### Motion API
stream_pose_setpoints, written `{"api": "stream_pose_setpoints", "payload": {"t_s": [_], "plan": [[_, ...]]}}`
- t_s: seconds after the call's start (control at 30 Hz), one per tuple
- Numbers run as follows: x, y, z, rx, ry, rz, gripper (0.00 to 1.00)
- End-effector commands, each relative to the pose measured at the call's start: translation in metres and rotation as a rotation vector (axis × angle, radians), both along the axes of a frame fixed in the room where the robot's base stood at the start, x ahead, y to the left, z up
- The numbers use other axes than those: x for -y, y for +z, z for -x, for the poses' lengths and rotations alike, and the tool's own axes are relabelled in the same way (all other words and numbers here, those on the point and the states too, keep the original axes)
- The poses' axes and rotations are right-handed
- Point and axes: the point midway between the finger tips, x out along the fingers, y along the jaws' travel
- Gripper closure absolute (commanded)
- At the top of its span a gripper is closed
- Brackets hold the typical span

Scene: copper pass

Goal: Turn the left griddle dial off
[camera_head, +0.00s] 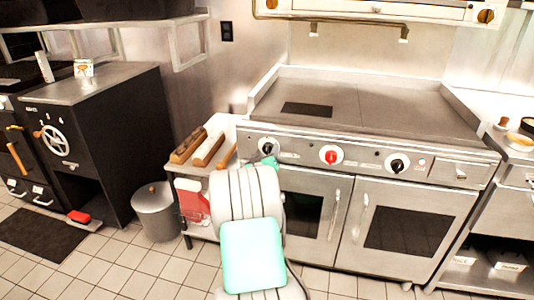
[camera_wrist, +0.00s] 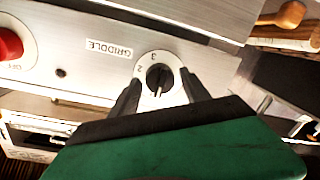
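The left griddle dial (camera_head: 266,147) is a black knob on a white round plate at the left end of the griddle's front panel. In the wrist view the dial (camera_wrist: 159,77) has the numbers 2 and 3 showing beside it, next to a GRIDDLE label (camera_wrist: 109,49). The plate's lower part is partly hidden by my gripper. My gripper (camera_wrist: 161,84) is open, with one dark finger on each side of the dial and gaps to the knob. I cannot tell how far its tips are from the panel. In the head view my arm hides most of the gripper.
A red dial (camera_head: 330,155) and a right black dial (camera_head: 397,163) share the panel. The flat griddle top (camera_head: 380,105) is above, oven doors with handles below. A side shelf with rolling pins (camera_head: 208,149) and a metal bin (camera_head: 155,211) stand left. Tiled floor is clear in front.

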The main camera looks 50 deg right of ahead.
Motion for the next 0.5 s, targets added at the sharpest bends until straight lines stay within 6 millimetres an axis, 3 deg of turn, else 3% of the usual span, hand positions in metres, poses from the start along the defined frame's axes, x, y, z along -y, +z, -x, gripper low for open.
{"api": "stream_pose_setpoints", "payload": {"t_s": [0.33, 0.5], "plan": [[-0.002, 0.000, 0.001, 0.001, 0.000, 0.000, 0.38], [-0.026, 0.003, 0.012, 0.000, 0.002, -0.001, 0.38]]}}
